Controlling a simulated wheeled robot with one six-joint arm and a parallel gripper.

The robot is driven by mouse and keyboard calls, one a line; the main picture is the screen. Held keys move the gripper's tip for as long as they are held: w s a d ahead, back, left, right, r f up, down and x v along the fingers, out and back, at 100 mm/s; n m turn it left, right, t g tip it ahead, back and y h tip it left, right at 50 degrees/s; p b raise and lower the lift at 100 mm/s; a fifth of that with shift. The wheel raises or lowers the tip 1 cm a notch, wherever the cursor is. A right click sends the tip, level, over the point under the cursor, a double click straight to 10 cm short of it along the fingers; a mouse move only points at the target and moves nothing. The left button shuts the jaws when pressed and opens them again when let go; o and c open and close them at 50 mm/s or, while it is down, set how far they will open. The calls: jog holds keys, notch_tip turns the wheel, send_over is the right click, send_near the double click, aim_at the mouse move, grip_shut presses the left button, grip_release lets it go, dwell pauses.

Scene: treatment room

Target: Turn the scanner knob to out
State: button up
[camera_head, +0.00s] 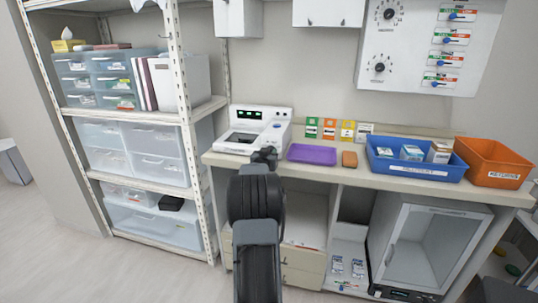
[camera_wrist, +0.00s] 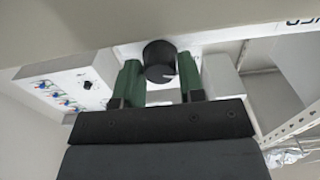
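The scanner (camera_head: 254,132) is a white machine at the left end of the counter, with a small green-lit display and a dark window. My gripper (camera_head: 265,153) is at its front right edge in the head view; the fingertips are hard to make out there. In the wrist view a round black knob (camera_wrist: 158,62) with a small white mark sits between the two green fingers of my gripper (camera_wrist: 161,80). The fingers stand apart, one at each side of the knob and very close to it. Whether they touch it is unclear. In the head view I cannot make out this knob.
A shelf with drawers (camera_head: 140,150) stands close on the left. A wall panel (camera_head: 425,45) hangs above.

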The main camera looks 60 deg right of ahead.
jog(key=c, duration=0.4)
